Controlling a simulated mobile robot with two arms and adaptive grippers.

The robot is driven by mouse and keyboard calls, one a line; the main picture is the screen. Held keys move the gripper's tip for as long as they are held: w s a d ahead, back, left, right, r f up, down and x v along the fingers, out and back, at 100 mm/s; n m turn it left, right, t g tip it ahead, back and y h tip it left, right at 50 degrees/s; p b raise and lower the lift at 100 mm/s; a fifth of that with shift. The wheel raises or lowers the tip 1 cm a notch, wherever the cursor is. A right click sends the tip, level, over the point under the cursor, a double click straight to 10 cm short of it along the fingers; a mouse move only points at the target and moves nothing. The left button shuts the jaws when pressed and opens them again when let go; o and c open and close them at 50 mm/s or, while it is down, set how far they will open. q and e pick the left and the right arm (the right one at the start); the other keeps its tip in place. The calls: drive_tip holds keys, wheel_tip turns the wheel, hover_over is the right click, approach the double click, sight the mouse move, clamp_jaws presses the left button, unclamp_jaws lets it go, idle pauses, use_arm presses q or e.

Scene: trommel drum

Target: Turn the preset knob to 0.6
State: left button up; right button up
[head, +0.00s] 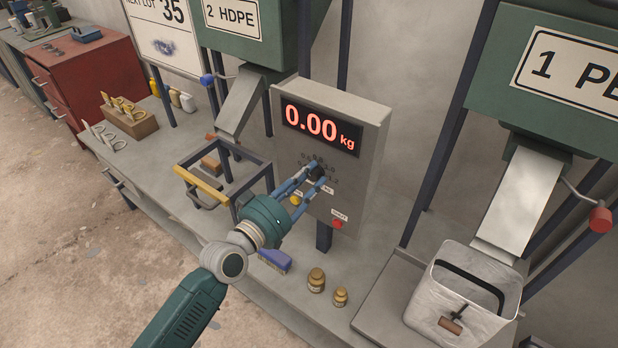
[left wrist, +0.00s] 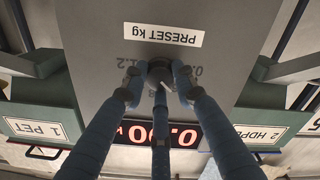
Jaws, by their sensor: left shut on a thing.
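The preset knob (head: 316,172) is a small dark knob on the front of the grey control box (head: 371,150), below the red display (head: 320,127) that reads 0.00 kg. My left gripper (head: 314,175) is shut on the knob. In the left wrist view its blue fingers (left wrist: 160,84) sit around the dark knob (left wrist: 160,70), under an upside-down "PRESET kg" label (left wrist: 163,34). A scale mark like 1.2 shows beside it; the other marks are partly hidden by the fingers. I cannot read where the knob points. My right gripper is not in view.
A yellow button (head: 295,200) and a red button (head: 337,224) sit low on the box. Brass weights (head: 316,281) and a blue brush (head: 274,260) lie on the bench below. A yellow-handled frame (head: 203,186) stands left of the box.

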use_arm(q)
drive_tip(key=shift+w+a+r, duration=0.15)
drive_tip(key=shift+w+r, duration=0.05)
drive_tip(key=shift+r, duration=0.4)
drive_tip(key=o, duration=1)
drive_tip(key=shift+o, duration=0.8)
drive_tip(key=shift+f, duration=0.3)
drive_tip(key=shift+s+f, duration=0.1)
drive_tip(key=shift+s, duration=0.05)
drive_tip(key=v, duration=1.2)
